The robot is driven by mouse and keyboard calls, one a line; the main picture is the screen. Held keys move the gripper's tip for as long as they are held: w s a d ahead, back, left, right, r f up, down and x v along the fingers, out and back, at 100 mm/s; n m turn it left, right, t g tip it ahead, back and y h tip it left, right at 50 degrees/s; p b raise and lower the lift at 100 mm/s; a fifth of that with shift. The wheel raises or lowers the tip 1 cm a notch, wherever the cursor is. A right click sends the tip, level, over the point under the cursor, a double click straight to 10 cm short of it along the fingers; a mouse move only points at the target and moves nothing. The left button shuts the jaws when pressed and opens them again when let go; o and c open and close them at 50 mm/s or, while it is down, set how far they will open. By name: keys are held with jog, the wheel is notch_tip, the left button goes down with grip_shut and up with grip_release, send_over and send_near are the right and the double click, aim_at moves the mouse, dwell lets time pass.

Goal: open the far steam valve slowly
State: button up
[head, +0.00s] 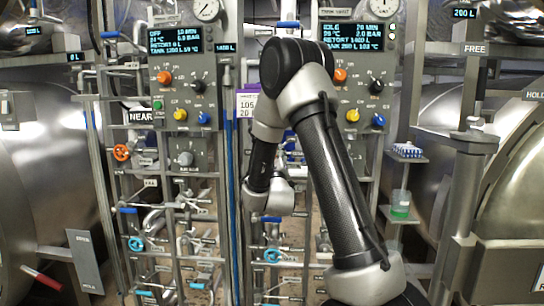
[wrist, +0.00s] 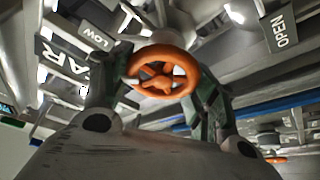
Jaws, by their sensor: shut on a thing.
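In the wrist view an orange handwheel (wrist: 163,72) with spokes sits between the two dark fingers of my gripper (wrist: 161,88). One finger is at its left rim and one at its right rim, and the gripper is shut on it. A sign (wrist: 62,60) at the left shows only the letters "AR", so its full word cannot be read. In the head view my arm covers the middle of the right-hand valve panel, and the gripper and the held wheel are hidden there.
An orange wheel (head: 122,152) is beside the NEAR sign (head: 140,117) on the left panel. The right display (head: 352,37) reads IDLE. Blue-handled valves and pipes crowd both panels. A shelf with a green-liquid beaker (head: 400,204) stands right of my arm. Steel vessels flank both sides.

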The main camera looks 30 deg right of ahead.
jog(key=shift+n, duration=0.3)
jog(key=o, duration=1)
jog(key=shift+o, duration=0.2)
jog(key=shift+f, duration=0.1)
jog(key=v, duration=1.2)
dwell(0.5)
